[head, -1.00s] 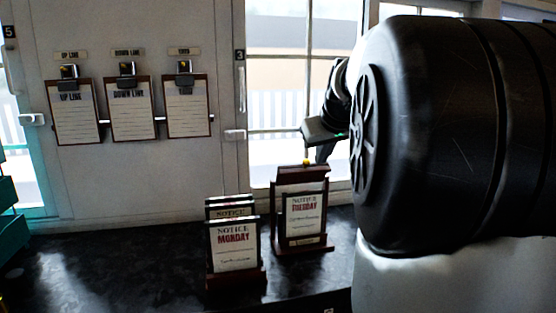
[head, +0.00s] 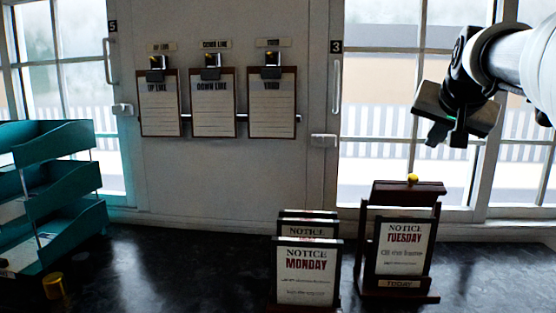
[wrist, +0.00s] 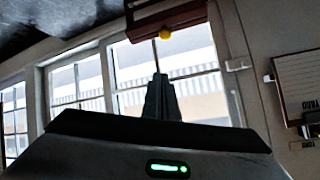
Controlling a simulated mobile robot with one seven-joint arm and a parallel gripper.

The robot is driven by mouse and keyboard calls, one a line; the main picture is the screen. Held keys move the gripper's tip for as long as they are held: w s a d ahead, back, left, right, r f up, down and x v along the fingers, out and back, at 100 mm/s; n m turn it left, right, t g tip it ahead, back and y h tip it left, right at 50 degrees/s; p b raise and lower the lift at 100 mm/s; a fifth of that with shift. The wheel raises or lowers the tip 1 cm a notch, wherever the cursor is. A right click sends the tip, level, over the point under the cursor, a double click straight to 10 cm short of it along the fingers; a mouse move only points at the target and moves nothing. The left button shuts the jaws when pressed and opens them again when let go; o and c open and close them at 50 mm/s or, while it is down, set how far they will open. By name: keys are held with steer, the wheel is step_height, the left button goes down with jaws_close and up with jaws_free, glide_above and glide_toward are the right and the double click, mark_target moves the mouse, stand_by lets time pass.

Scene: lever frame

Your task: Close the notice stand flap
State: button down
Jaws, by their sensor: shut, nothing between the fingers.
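The notice stand (head: 437,250) is a dark wooden frame on the dark counter at right, holding a card that reads NOTICE TUESDAY (head: 403,247). Its flap (head: 408,194), a dark red-brown board with a yellow knob (head: 412,178) on top, sits at the top of the stand, above the card. I cannot tell its exact angle. My gripper (head: 447,140) is shut and empty, above and right of the flap, apart from it. In the wrist view, my dark fingers (wrist: 161,98) point toward the knob (wrist: 165,32) and the flap (wrist: 178,18) at the top edge.
NOTICE MONDAY cards (head: 305,272) stand in a rack just left of the stand. Teal trays (head: 70,190) are at far left. Clipboards (head: 213,105) hang on the wall; a window (head: 385,60) is behind the stand. The counter's middle left (head: 180,265) is clear.

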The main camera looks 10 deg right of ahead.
glide_above(417, 178)
steer(key=w+d, duration=0.2)
steer(key=d, duration=0.1)
steer(key=f, duration=0.5)
steer(key=shift+w+a+f+p, duration=0.15)
steer(key=shift+w+f+p, duration=0.05)
steer(key=shift+p, duration=0.2)
steer(key=shift+s+a+f, duration=0.75)
steer(key=shift+s+a, duration=0.3)
steer(key=shift+s+a+f, duration=0.15)
steer(key=shift+a+f, duration=0.1)
steer(key=shift+f, duration=0.05)
steer(key=shift+f+b, duration=0.1)
steer(key=shift+b, duration=0.2)
